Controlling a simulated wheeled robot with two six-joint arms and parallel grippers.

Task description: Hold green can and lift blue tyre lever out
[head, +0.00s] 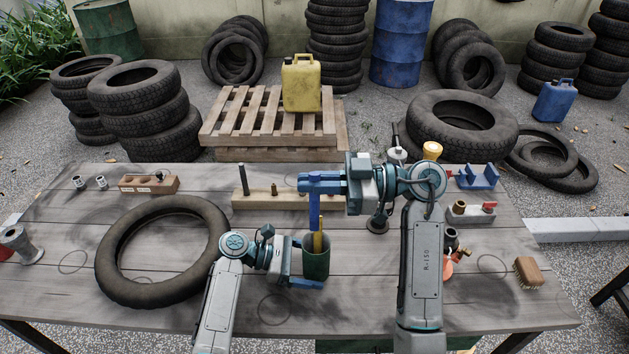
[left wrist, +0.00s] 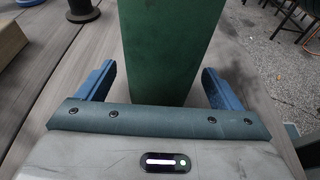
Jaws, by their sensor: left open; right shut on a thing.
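The green can (head: 316,262) stands upright on the table. My left gripper (head: 303,264) is open, with a finger on either side of the can. In the left wrist view the can (left wrist: 168,45) fills the space between the two blue fingers, with visible gaps beside it. My right gripper (head: 318,183) is above the can, shut on the blue tyre lever (head: 315,212), which hangs upright. The lever's lower end is close to the can's rim; I cannot tell whether it is still inside. A yellow lever (head: 319,241) stands in the can.
A large tyre (head: 113,243) lies left of the can. A wooden block with upright pegs (head: 260,199) is behind it. Small fittings, a blue holder (head: 478,176) and a brush (head: 528,271) are at the right. The table front is mostly bare.

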